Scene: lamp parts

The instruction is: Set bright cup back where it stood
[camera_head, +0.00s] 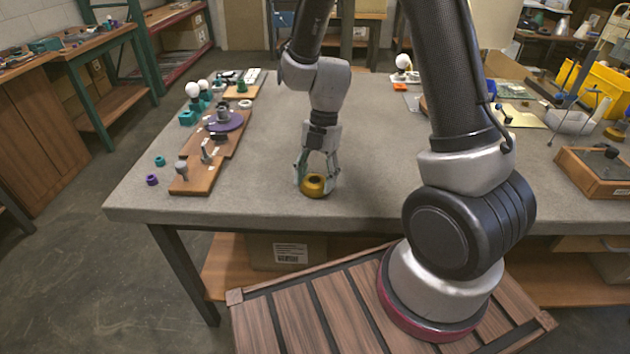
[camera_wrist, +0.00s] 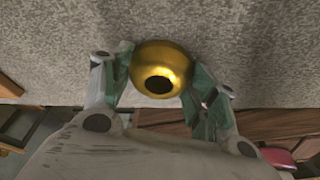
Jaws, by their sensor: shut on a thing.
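The bright cup (camera_head: 314,186) is a shiny gold, rounded piece with a dark round opening. It is at the front middle of the grey table in the head view. My gripper (camera_head: 317,178) points down over it and is shut on it, with fingers on both sides. In the wrist view the cup (camera_wrist: 160,62) sits between the two green-padded fingertips of my gripper (camera_wrist: 160,80), its opening facing the camera. The cup is at or just above the tabletop; I cannot tell whether it touches.
The grey table (camera_head: 260,150) is clear around the cup. A wooden board (camera_head: 197,178) with lamp parts lies to the left, with a purple disc (camera_head: 226,122) on it. Small purple (camera_head: 152,180) and teal rings (camera_head: 160,161) lie near the left edge. A wooden tray (camera_head: 590,175) is far right.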

